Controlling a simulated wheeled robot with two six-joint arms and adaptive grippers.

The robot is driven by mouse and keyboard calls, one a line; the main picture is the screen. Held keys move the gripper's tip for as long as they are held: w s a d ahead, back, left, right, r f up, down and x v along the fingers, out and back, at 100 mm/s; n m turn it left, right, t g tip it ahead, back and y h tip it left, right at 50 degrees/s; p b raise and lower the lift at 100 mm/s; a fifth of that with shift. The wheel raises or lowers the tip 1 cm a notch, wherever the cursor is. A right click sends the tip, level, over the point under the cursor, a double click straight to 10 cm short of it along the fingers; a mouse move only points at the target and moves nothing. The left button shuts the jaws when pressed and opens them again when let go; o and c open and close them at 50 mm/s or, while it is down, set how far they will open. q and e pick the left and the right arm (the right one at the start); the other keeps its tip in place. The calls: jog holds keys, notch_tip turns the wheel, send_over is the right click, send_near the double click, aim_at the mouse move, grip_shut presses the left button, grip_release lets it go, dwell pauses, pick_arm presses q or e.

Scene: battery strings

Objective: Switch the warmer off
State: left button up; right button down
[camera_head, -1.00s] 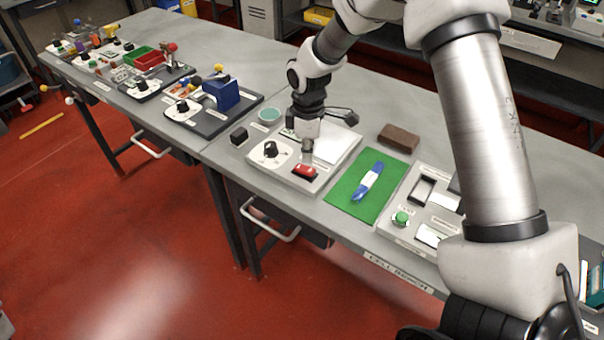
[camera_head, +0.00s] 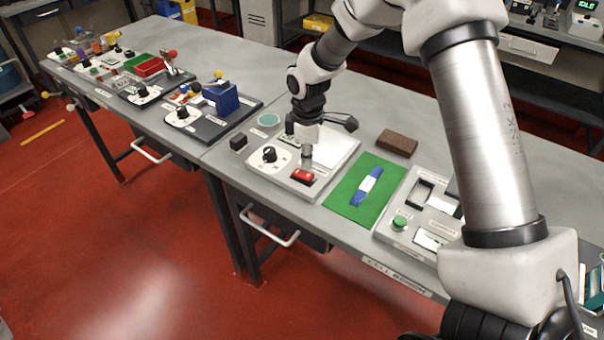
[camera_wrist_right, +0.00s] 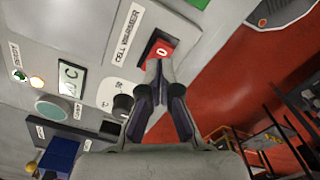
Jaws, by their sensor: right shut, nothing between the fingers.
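The warmer (camera_head: 283,180) is a pale plate on the bench with a black dial (camera_head: 269,154) and a red rocker switch (camera_head: 303,175) at its front right corner. My right gripper (camera_head: 307,163) is shut and empty, pointing down just behind the switch. In the right wrist view, the shut fingertips (camera_wrist_right: 162,66) are close to the red switch (camera_wrist_right: 161,49), whose visible part bears a "0". Whether they touch it cannot be told. The label "CELL WARMER" (camera_wrist_right: 127,32) and a small display (camera_wrist_right: 70,78) also show there. My left gripper is not in view.
A green mat (camera_head: 364,188) with a blue-and-white strip lies right of the warmer. A brown block (camera_head: 397,143) is behind it. A panel with a green button (camera_head: 400,222) is further right. A small black block (camera_head: 238,140) stands to the left.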

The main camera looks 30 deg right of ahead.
aim_at(308, 175)
jog(key=shift+s+f+b, duration=0.1)
jog(key=shift+f+b, duration=0.55)
jog(key=shift+f, duration=1)
dwell(0.9)
notch_tip(308, 175, up, 7)
jog(key=p, duration=0.7)
dwell(0.3)
